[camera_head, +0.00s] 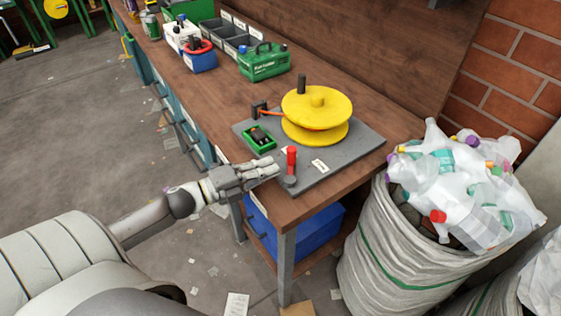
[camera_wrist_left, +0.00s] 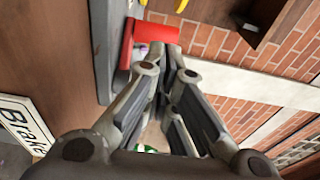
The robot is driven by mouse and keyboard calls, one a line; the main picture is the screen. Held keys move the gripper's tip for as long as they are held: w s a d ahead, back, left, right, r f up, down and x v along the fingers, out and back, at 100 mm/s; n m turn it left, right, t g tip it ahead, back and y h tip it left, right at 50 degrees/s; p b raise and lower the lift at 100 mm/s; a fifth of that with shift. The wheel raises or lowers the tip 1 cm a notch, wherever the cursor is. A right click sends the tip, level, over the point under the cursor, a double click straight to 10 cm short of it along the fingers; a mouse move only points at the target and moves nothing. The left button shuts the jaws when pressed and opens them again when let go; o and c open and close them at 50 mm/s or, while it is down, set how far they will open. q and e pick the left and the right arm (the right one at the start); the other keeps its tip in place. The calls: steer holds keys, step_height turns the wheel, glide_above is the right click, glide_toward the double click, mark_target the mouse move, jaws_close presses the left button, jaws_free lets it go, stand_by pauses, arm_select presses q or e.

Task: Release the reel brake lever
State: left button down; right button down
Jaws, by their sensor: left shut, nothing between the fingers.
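The reel brake lever has a red handle (camera_head: 291,158) standing upright on a round grey pivot (camera_head: 289,181) at the front corner of the grey base plate (camera_head: 335,170). My left gripper (camera_head: 273,169) is shut and empty, just left of the lever. In the left wrist view the red handle (camera_wrist_left: 150,33) crosses in front of the shut fingertips (camera_wrist_left: 168,60); I cannot tell whether they touch. The yellow reel (camera_head: 316,110) with an upright dark crank handle sits behind the lever on the plate. My right gripper is not in view.
A green tray (camera_head: 260,139) with a dark item sits left of the reel. A green case (camera_head: 264,62), a blue tub (camera_head: 200,58) and grey bins stand farther along the bench. A bag of plastic bottles (camera_head: 440,190) stands at right. A "Brake" label (camera_wrist_left: 25,125) shows in the wrist view.

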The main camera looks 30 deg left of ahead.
mark_target(291, 165)
arm_select(q)
steer(key=shift+x, duration=1.95)
